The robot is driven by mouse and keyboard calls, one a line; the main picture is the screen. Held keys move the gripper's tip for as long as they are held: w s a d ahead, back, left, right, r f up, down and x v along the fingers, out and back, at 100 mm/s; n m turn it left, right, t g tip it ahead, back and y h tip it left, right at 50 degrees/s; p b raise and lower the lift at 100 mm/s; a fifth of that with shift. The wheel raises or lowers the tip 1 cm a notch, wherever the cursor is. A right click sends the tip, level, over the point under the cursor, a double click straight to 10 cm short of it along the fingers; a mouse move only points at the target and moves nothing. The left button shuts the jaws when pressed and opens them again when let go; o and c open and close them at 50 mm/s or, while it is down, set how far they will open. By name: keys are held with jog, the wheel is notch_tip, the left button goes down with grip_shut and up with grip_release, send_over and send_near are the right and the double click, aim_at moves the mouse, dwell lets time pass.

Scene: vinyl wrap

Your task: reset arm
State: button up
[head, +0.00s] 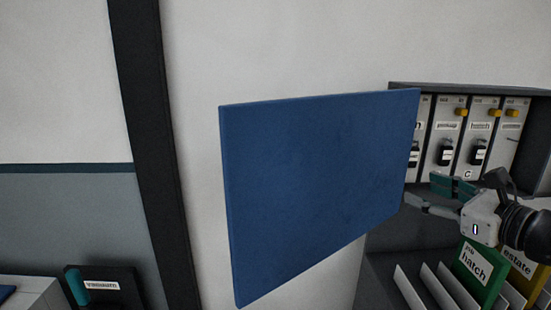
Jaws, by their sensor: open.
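My gripper (430,194) is at the right of the head view, with its two fingers apart and nothing seen between them. It points left, in front of a dark wall cabinet (470,88). A large blue panel (315,185) stands out at the cabinet's left side like an open door and hides part of the cabinet's inside. One fingertip is close to the panel's right edge; I cannot tell whether they touch.
Inside the cabinet are several grey modules (481,120) with yellow knobs and black switches. Below, a rack holds a green "hatch" folder (480,272) and a yellow "estate" folder (522,265). A dark unit with a teal handle (77,287) sits lower left.

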jog(key=s+a+f+n+g+y, duration=0.1)
jog(key=s+a+f+n+g, duration=0.1)
jog(key=s+a+n+g, duration=0.45)
jog(key=s+a+f+n+g+y, duration=0.1)
jog(key=s+a+n+g, duration=0.3)
jog(key=s+a+n, duration=0.45)
jog(key=s+d+n+h, duration=0.4)
jog(key=s+n+h, duration=0.2)
jog(key=n, duration=0.7)
jog(key=shift+d+n+h, duration=0.2)
jog(key=shift+n+h, duration=0.2)
jog(key=shift+h, duration=0.7)
jog(key=shift+s, duration=0.15)
